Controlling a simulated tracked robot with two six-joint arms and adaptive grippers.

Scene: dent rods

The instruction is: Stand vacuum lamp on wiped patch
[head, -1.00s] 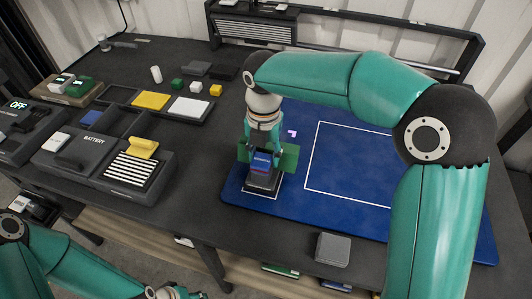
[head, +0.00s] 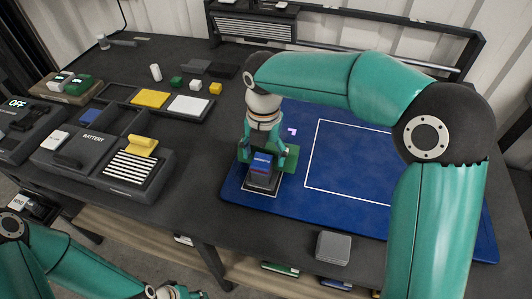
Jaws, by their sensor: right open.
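A dark block with a blue and red striped face (head: 262,162), which I take for the vacuum lamp, stands upright at the left end of the blue mat (head: 345,205). It is on a small white-outlined patch (head: 262,192), whose front edge shows below it. My right gripper (head: 265,157) points down over the block, open, with its fingers around the upper part. Green shows on both sides of the block, behind it. Whether the fingers touch the block cannot be told. My left arm is at the lower left, its gripper cut off by the bottom edge.
A larger white outline (head: 350,160) on the mat is empty where visible. A grey box (head: 333,248) sits at the front table edge. The battery station (head: 95,142) and a tray with yellow and white pads (head: 150,99) stand to the left. My right arm hides the mat's right side.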

